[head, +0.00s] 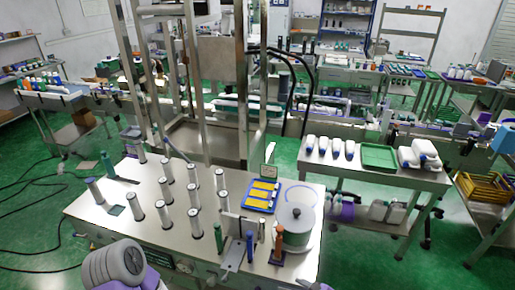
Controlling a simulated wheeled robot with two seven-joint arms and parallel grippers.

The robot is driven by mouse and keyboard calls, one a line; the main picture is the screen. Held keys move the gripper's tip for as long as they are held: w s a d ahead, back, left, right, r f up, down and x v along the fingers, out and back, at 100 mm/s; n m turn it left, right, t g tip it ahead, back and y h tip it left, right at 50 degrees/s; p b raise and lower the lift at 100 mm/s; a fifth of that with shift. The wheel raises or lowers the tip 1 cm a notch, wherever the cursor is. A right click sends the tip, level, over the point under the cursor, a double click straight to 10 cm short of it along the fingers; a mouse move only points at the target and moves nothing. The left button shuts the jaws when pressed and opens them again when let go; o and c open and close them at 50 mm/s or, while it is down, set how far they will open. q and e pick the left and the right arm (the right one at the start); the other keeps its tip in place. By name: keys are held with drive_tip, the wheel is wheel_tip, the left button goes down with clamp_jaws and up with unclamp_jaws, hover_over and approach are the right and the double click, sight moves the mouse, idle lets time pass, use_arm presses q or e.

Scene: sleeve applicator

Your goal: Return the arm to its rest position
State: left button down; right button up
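Neither my left nor my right gripper shows in the head view. A grey ribbed, rounded part with purple beneath it (115,265) rises at the bottom left edge; it looks like a link of my own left arm. The metal worktable (160,245) lies in front of me. Several white-topped cylinders (194,222) stand upright on it in rows. A large silver and green drum (295,228) stands at its right end, beside a blue tray with yellow strips (263,194).
A blue post (250,248) and a brown post (279,243) stand at the table's front right. A metal frame (243,90) rises behind the table. A side table (375,178) at the right holds white bottles (323,145) and a green tray (380,157).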

drive_tip(key=s+a+f+n+g+h, duration=0.3)
drive_tip(key=s+f+n+g, duration=0.4)
drive_tip(key=s+f+n, duration=0.7)
wheel_tip(320, 180, down, 3)
drive_tip(key=n, duration=0.5)
drive_tip(key=shift+h+b, duration=0.4)
